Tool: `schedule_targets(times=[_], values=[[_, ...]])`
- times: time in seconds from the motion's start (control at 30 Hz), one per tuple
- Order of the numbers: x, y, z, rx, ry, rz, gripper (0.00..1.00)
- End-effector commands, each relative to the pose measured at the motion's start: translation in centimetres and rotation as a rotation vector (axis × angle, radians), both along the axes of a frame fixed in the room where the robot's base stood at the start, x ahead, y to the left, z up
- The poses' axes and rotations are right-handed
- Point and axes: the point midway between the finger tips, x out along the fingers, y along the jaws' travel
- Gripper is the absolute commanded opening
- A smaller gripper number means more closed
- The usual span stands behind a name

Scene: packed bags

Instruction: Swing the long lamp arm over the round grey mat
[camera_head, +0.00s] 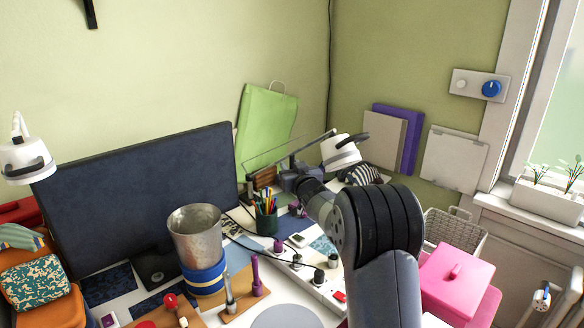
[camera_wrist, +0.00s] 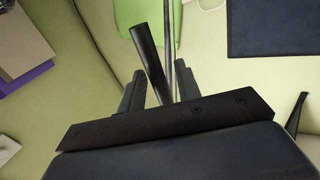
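The long lamp arm (camera_head: 285,153) is a set of thin grey rods slanting up to the right at the back of the desk. A white lamp head (camera_head: 341,153) shows at its right end. My gripper (camera_head: 287,180) is beside the rods, partly hidden by my arm. In the wrist view, my gripper's two dark fingers (camera_wrist: 160,88) stand apart. A dark bar (camera_wrist: 151,60) and thin rods (camera_wrist: 175,40) show between or beyond them; contact cannot be told. The round grey mat (camera_head: 284,318) lies at the desk's front, cut by the picture edge, with no lamp head above it.
A pen cup (camera_head: 266,219), a power strip (camera_head: 318,284) and a metal bucket (camera_head: 196,238) crowd the desk. A dark monitor (camera_head: 140,195) stands left. A green bag (camera_head: 265,125) is behind the rods. A pink box (camera_head: 455,278) is at right. Another white lamp head (camera_head: 26,158) is far left.

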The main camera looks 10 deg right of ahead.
Motion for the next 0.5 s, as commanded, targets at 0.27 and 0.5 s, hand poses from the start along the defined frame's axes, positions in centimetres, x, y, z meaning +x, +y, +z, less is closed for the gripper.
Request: schedule_targets(times=[0.27,0.5], values=[[-0.03,-0.01,0.01,0.0,0.0,0.0,0.16],[-0.04,-0.02,0.01,0.0,0.0,0.0,0.0]])
